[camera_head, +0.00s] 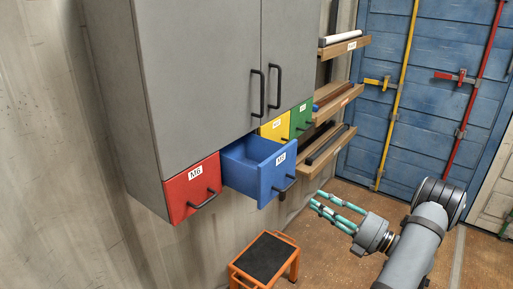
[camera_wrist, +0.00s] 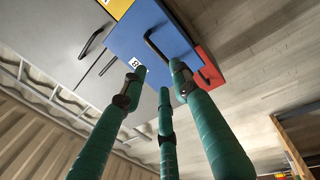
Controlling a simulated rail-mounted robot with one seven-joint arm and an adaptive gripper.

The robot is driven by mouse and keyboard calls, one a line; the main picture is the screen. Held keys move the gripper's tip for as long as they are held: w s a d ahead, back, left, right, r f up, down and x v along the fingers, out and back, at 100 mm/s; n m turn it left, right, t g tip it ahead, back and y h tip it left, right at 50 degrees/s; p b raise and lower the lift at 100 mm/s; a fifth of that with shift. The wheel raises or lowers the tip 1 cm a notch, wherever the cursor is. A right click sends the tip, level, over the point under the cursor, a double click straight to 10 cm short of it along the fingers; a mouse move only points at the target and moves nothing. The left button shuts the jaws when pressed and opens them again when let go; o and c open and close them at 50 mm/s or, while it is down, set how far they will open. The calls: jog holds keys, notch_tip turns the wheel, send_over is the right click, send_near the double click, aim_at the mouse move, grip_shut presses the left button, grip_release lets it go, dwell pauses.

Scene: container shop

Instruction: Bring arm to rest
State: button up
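My gripper (camera_head: 326,204) has green-wrapped fingers and is in free air at the right, in front of and below the open blue drawer (camera_head: 268,177). The fingers are spread and nothing is between them. In the wrist view my gripper (camera_wrist: 153,88) points up toward the blue drawer (camera_wrist: 150,38), and its fingertips overlap the drawer in the picture. I see no clear contact with the drawer handle. My arm reaches in from the lower right.
The grey cabinet (camera_head: 195,80) also holds a shut red drawer (camera_head: 192,188), a yellow drawer (camera_head: 275,128) and a green drawer (camera_head: 301,117). An orange step stool (camera_head: 268,257) stands below. Wooden shelves (camera_head: 338,95) are behind. Blue container doors (camera_head: 440,95) close the back.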

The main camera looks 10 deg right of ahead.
aim_at(289, 185)
jog(key=x, duration=1.1)
jog(key=shift+w+a, duration=0.1)
jog(key=shift+w, duration=0.05)
